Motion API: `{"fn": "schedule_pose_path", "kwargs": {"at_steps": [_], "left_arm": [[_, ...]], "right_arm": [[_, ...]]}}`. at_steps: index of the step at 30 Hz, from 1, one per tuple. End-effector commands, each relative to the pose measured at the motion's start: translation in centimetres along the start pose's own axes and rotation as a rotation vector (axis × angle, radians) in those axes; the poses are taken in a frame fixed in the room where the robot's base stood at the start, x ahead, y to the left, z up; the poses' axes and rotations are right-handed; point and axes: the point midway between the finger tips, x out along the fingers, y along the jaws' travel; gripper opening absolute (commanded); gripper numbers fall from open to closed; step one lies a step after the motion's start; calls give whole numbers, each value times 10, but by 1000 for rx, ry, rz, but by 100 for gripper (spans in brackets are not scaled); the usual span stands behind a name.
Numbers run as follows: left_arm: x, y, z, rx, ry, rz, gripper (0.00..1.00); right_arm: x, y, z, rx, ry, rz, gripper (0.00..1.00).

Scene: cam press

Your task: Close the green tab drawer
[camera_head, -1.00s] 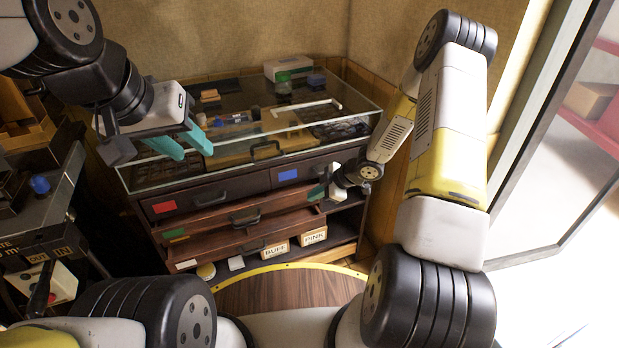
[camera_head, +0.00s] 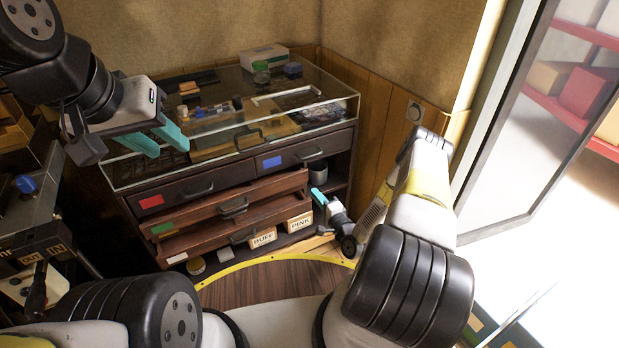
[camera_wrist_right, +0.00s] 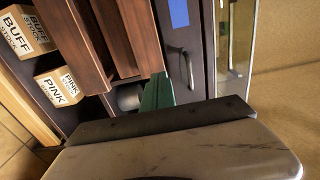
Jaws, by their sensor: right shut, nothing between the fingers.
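The green tab drawer (camera_head: 272,191) is pulled out of the dark cabinet, with its green tab (camera_head: 162,228) at the left of its wooden front and a handle near the middle. My right gripper (camera_head: 319,196) is shut and empty, just right of the open drawers' right end, low by the cabinet's open shelves. In the right wrist view its green fingers (camera_wrist_right: 157,93) point toward the cabinet, with wooden drawer parts beside them; contact cannot be told. My left gripper (camera_head: 160,139) is open and empty above the left of the glass top.
Below, a white-tab drawer (camera_head: 200,243) is also pulled out. The red-tab drawer (camera_head: 178,193) and blue-tab drawer (camera_head: 300,152) above are closed. BUFF (camera_head: 263,238) and PINK (camera_head: 299,223) boxes stand on the low shelf. A grey cylinder (camera_head: 318,172) stands in the right compartment.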

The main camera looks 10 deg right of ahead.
Motion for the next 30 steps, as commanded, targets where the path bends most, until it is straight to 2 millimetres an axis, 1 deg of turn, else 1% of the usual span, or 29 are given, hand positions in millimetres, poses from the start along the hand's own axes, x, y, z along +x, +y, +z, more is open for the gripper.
{"fn": "schedule_pose_path", "kwargs": {"at_steps": [1,6,9,13,15,19,30], "left_arm": [[0,0,0,0,0,0,36],[0,0,0,0,0,0,36],[0,0,0,0,0,0,36],[0,0,0,0,0,0,36],[0,0,0,0,0,0,36],[0,0,0,0,0,0,36],[0,0,0,0,0,0,36]], "right_arm": [[12,-1,1,-4,-4,-4,0],[49,-1,2,-3,-4,-2,0],[68,0,2,-4,-4,-2,0],[85,0,2,-3,-4,-1,0],[92,0,1,-3,-3,0,0],[98,0,1,-2,-2,-1,0],[101,0,1,-2,-3,0,0]]}}
